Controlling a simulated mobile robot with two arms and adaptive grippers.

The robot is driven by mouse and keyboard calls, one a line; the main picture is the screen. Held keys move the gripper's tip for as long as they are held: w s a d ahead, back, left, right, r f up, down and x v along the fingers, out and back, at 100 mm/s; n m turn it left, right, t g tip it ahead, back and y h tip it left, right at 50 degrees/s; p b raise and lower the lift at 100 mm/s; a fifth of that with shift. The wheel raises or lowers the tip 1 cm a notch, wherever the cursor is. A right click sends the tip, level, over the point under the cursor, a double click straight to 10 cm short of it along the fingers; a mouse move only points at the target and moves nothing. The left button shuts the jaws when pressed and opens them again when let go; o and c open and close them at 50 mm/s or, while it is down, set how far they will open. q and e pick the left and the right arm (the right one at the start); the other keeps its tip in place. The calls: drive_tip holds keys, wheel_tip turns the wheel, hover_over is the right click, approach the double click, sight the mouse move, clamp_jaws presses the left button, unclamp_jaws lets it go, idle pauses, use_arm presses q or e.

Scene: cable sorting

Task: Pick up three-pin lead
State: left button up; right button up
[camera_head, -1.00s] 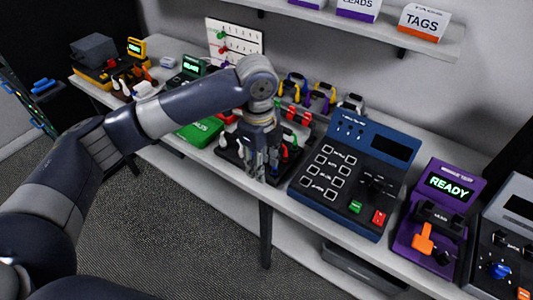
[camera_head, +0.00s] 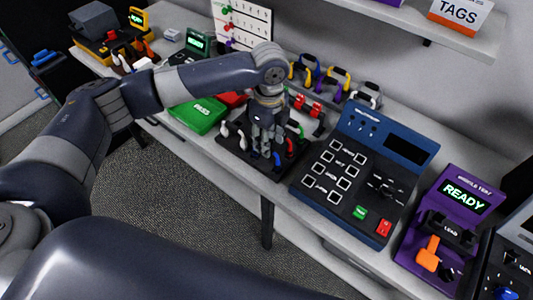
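A black tray (camera_head: 236,160) stands on the bench with several upright lead plugs in it. A white plug (camera_head: 226,131) is at its left; a blue one (camera_head: 278,160) and a red one (camera_head: 290,145) are at its right. I cannot tell which is the three-pin lead. My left gripper (camera_head: 266,157) points down over the tray, close beside the blue plug. Its fingers hide part of the tray, and I cannot tell whether they hold anything. My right gripper is out of view.
A blue tester with keys (camera_head: 335,165) stands just right of the tray. A purple READY tester (camera_head: 462,195) is farther right. A green PASS box (camera_head: 197,114) lies to the left. Coloured leads (camera_head: 338,80) stand behind, near the wall.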

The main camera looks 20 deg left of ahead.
use_arm(q)
drive_tip(key=f, duration=0.1)
drive_tip(key=f+p, duration=0.1)
drive_tip(key=f, duration=0.1)
drive_tip(key=shift+a+f, duration=0.3)
drive_tip(key=shift+a, duration=0.1)
drive_tip(key=shift+f, duration=0.35)
drive_tip(key=shift+w, duration=0.1)
drive_tip(key=shift+c, duration=0.8)
clamp_jaws()
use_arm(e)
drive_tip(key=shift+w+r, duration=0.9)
use_arm(q)
drive_tip(key=shift+r, duration=0.15)
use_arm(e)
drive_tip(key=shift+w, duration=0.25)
